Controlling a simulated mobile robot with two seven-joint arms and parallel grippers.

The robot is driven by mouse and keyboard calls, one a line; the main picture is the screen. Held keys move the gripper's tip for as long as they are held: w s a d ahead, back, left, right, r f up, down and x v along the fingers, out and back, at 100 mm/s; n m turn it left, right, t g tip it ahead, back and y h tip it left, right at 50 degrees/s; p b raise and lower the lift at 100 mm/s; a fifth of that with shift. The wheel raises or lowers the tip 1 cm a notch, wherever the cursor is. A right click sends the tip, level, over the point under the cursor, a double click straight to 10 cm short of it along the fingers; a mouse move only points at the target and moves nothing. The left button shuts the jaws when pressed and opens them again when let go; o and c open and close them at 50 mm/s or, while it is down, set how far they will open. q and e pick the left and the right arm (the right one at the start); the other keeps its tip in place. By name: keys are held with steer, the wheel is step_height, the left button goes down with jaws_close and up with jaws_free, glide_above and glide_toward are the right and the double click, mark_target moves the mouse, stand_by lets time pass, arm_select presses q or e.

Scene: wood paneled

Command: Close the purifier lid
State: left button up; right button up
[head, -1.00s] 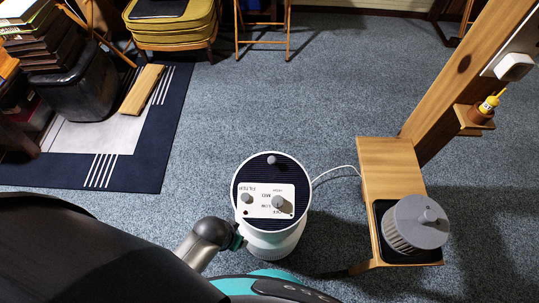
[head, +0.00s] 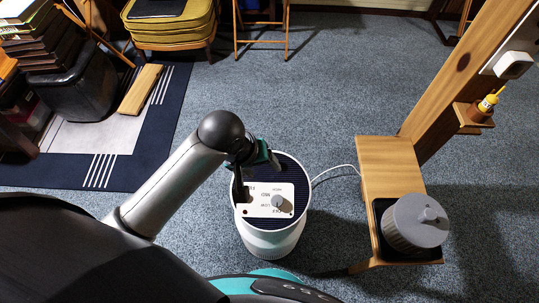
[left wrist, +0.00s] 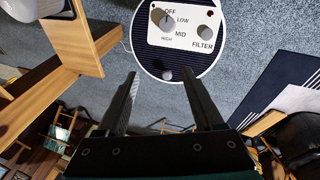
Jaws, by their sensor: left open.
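The purifier (head: 272,240) is a white cylinder standing on the carpet at lower centre in the head view. Its round top is dark and ribbed, with a white control panel (head: 265,210) and dials. I cannot tell how far the lid is shut. My right gripper is not in view.
A wooden stand (head: 385,155) right of the purifier holds a grey ribbed canister (head: 415,225) in a dark tray. A white cord (head: 335,170) runs between them. The carpet beyond the purifier is clear.

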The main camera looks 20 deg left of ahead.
arm_select(q)
steer(key=w+a+n, duration=0.4)
steer(key=w+n, duration=0.3)
steer(key=w, duration=0.1)
steer(key=shift+g, duration=0.3)
steer(key=b+x, duration=0.6)
steer(key=x, duration=0.6)
steer(key=shift+s+f, duration=0.1)
steer(key=shift+f, duration=0.25)
steer(key=shift+d+f, duration=0.1)
steer(key=shift+f, duration=0.25)
steer(key=shift+w+f+b, duration=0.2)
steer(key=shift+f+b, duration=0.15)
steer(key=c, duration=0.7)
jaws_close()
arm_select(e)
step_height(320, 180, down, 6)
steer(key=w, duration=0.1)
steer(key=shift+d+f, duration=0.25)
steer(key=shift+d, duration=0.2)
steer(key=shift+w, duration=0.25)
